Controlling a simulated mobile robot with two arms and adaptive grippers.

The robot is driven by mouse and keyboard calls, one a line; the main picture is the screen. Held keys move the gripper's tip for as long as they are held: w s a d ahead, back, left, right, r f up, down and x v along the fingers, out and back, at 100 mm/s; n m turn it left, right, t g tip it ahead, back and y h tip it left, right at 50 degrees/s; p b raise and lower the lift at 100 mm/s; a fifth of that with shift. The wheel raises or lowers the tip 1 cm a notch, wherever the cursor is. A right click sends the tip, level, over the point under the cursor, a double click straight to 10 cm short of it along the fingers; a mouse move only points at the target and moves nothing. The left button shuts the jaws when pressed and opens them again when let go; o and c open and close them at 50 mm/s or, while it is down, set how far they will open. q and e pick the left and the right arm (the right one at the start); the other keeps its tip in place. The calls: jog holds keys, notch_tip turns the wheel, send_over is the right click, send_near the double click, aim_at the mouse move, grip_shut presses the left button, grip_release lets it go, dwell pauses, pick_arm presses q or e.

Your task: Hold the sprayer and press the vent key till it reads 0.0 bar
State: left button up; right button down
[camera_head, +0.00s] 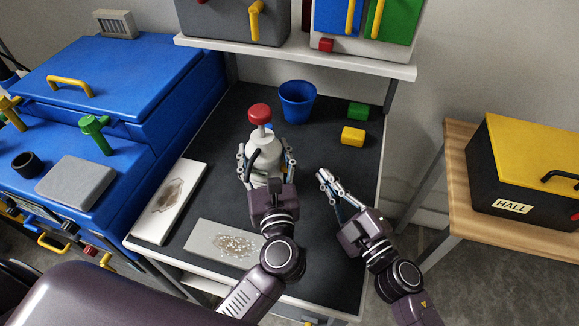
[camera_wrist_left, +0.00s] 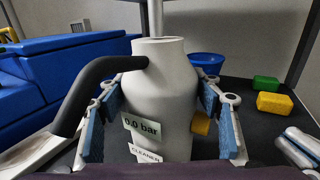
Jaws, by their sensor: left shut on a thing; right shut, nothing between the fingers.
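The sprayer (camera_head: 264,152) is a white bottle with a red knob (camera_head: 260,113) on top, standing upright on the dark worktop. In the left wrist view its body (camera_wrist_left: 165,85) shows a black curved handle (camera_wrist_left: 95,80), a display (camera_wrist_left: 141,127) reading 0.0 bar and a CLEANER label. My left gripper (camera_head: 266,163) is shut on the sprayer, a finger on each side of the body. My right gripper (camera_head: 326,178) is shut and empty, right of the sprayer and apart from it; its fingers show at the left wrist view's right edge. I cannot make out the vent key.
A blue bucket (camera_head: 298,103) stands behind the sprayer, with green (camera_head: 358,111) and yellow (camera_head: 353,136) blocks to its right. Two stained pale boards (camera_head: 205,240) (camera_head: 160,222) lie left and in front. A shelf (camera_head: 300,60) overhangs the back. The worktop's right side is mostly clear.

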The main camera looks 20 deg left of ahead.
pick_arm(q)
jog(key=o, duration=1.7)
jog(key=shift+o, duration=0.2)
jog(key=v, duration=1.2)
jog(key=shift+s, duration=0.1)
